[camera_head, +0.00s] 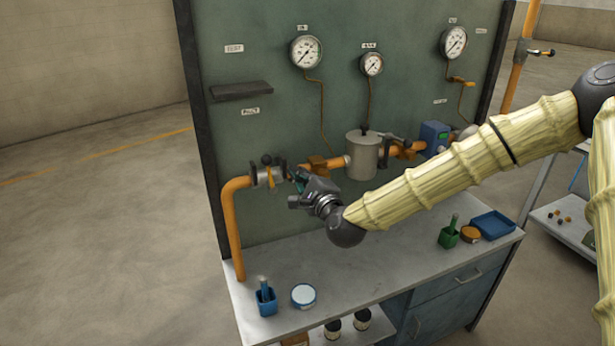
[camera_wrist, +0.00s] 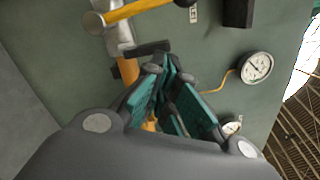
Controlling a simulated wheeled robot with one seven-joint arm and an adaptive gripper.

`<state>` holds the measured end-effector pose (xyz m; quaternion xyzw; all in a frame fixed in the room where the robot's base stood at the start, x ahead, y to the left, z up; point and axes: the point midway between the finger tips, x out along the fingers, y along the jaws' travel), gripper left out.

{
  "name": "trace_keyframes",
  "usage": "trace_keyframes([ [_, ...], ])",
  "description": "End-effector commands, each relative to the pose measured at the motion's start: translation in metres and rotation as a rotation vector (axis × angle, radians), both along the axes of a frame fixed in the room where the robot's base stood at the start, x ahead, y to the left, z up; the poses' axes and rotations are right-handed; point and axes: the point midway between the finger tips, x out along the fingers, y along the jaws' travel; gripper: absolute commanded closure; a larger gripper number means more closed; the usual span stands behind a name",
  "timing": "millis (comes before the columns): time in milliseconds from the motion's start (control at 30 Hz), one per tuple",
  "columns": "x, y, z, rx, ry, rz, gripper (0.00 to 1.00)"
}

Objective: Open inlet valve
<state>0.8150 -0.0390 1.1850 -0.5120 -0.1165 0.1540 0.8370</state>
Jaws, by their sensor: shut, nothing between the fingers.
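The inlet valve (camera_head: 266,175) appears to be the grey metal valve on the left of the orange pipe, just after its bend. My gripper (camera_head: 298,179) is just right of the valve, with teal finger pads.
A grey cylindrical vessel (camera_head: 361,156) sits on the pipe right of my gripper. Gauges (camera_head: 306,52) hang on the green panel, with a dark shelf (camera_head: 241,91) at left.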

Motion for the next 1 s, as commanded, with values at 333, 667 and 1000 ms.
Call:
trace_keyframes([
  [333, -0.003, 0.031, 0.017, -0.001, 0.001, 0.002, 1.0],
  [667, -0.004, 0.036, 0.017, 0.001, 0.0, 0.0, 1.0],
  [1000, -0.001, 0.034, 0.017, -0.017, -0.005, -0.004, 1.0],
])
